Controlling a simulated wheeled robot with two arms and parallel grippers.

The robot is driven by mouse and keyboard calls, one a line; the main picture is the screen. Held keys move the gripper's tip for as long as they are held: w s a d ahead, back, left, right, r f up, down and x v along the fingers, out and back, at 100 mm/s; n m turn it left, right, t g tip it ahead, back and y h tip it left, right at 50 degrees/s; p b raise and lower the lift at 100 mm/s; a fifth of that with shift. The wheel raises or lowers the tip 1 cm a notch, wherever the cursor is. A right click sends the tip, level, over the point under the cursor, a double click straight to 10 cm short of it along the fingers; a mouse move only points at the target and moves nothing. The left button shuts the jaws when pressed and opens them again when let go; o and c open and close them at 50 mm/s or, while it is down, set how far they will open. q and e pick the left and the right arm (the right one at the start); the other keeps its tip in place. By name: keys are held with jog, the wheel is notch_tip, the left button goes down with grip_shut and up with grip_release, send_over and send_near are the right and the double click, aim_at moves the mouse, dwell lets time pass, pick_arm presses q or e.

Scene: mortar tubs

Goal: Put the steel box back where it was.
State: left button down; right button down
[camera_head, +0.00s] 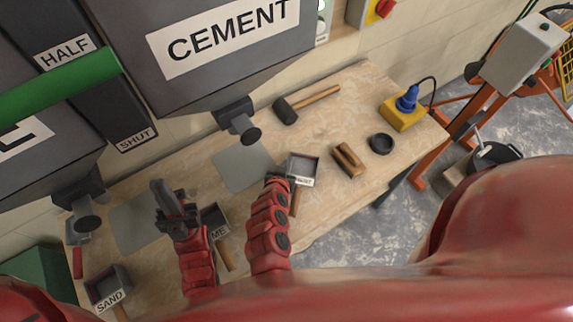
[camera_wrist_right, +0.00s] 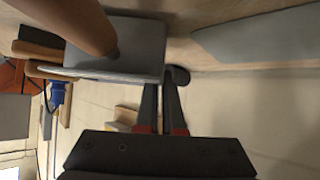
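The small steel box (camera_head: 303,168) with a white label, partly readable as cement, is on or just above the workbench, right of a bare grey plate (camera_head: 243,167). Its wooden handle (camera_head: 294,203) points to the front. My right gripper (camera_head: 280,178) is at the box's left wall. In the right wrist view the fingers (camera_wrist_right: 161,90) are close together at the edge of the box (camera_wrist_right: 140,45) and look shut on its wall; the tips are partly hidden. My left gripper (camera_head: 172,203) is over the bench, left of the lime box (camera_head: 213,216), with no object visible in it.
Wood float (camera_head: 348,160), black ring (camera_head: 381,144), mallet (camera_head: 287,110) and yellow block with blue plug (camera_head: 402,113) lie on the bench. The sand box (camera_head: 107,287) is front left. The cement hopper's outlet (camera_head: 238,120) hangs over the back. Another grey plate (camera_head: 135,222) lies left.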

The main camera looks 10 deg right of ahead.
jog(key=shift+f, duration=0.55)
jog(key=c, duration=1)
grip_release()
jog(key=shift+o, duration=0.2)
jog(key=v, duration=0.6)
jog(key=shift+s+a+b, duration=0.1)
jog(key=shift+s+b, duration=0.05)
jog(key=shift+b, duration=0.2)
jog(key=p+v, duration=0.2)
jog(key=v, duration=0.9)
jog(key=shift+p, duration=0.3)
jog(key=shift+r, duration=0.1)
